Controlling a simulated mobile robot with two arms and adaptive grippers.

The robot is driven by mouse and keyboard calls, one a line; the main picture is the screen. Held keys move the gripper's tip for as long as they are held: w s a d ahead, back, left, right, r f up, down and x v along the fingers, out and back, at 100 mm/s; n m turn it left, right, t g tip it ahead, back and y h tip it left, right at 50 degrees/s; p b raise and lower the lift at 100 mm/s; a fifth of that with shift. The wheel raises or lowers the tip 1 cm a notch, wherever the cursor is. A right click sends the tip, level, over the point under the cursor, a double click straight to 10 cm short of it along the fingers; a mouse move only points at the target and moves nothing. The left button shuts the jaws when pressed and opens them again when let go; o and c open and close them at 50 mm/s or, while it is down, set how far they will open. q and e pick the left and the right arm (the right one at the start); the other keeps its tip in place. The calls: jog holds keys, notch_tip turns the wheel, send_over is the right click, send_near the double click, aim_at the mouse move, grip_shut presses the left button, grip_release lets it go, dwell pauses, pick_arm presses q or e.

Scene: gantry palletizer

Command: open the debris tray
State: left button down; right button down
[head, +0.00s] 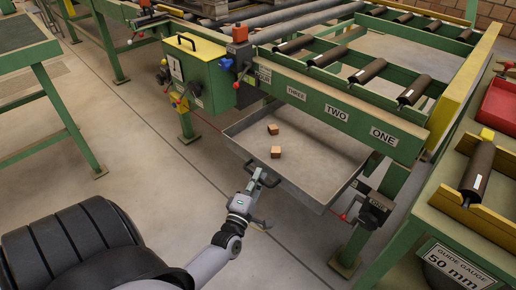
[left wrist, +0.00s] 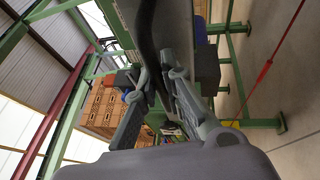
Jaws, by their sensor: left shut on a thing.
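The debris tray (head: 318,163) is a shallow grey metal tray below the green beam marked THREE, TWO, ONE. Its inside shows in front of the beam, with two small brown blocks (head: 275,141) on its floor. A dark bar handle (head: 268,180) is on its front left wall. My left gripper (head: 254,187) is at this handle, shut on it. In the left wrist view the dark handle (left wrist: 146,38) runs between the two fingers (left wrist: 160,88), with the grey tray wall (left wrist: 176,35) close behind. My right gripper is not in view.
A green control box (head: 200,72) with a yellow top stands left of the tray. A lever unit (head: 374,210) hangs at the tray's right. A green table with a roller (head: 479,170) is at the right. The concrete floor in front of the tray is clear.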

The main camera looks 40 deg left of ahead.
pick_arm(q)
jog(key=c, duration=2)
grip_release()
jog(key=shift+o, duration=0.2)
jog(key=v, duration=1.2)
